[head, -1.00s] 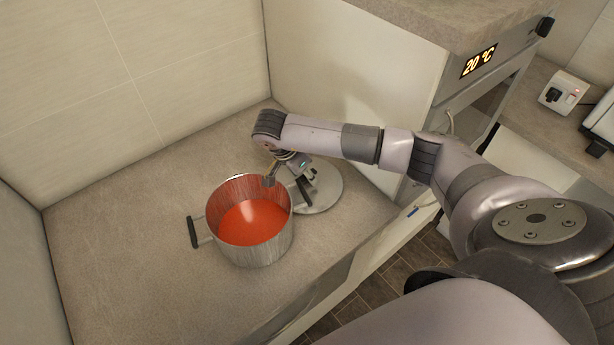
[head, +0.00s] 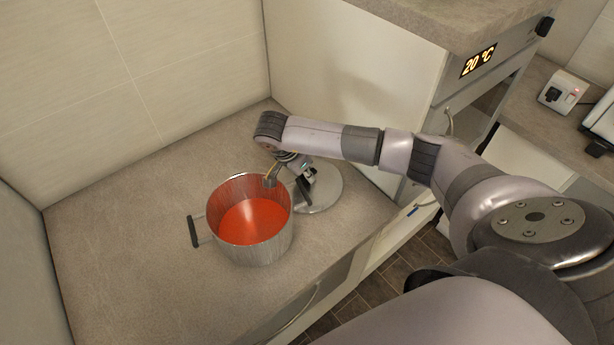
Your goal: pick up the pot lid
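The pot lid (head: 328,190) is a round, flat, shiny grey disc lying on the counter just right of the pot. My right gripper (head: 289,181) is above the gap between the pot and the lid, and its wrist hides part of the lid. Its fingers look spread apart, one over the pot's rim and one over the lid, with nothing seen held between them. The lid's knob cannot be made out clearly. The metal pot (head: 262,250) stands upright and open with red-orange contents. My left gripper is not in view.
Dark pot handles show at the left (head: 192,231) and beside the lid. A tall cabinet (head: 355,75) with a 20 °C display stands close behind the lid. The counter (head: 120,240) is clear left of the pot. Its front edge runs close to the lower right.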

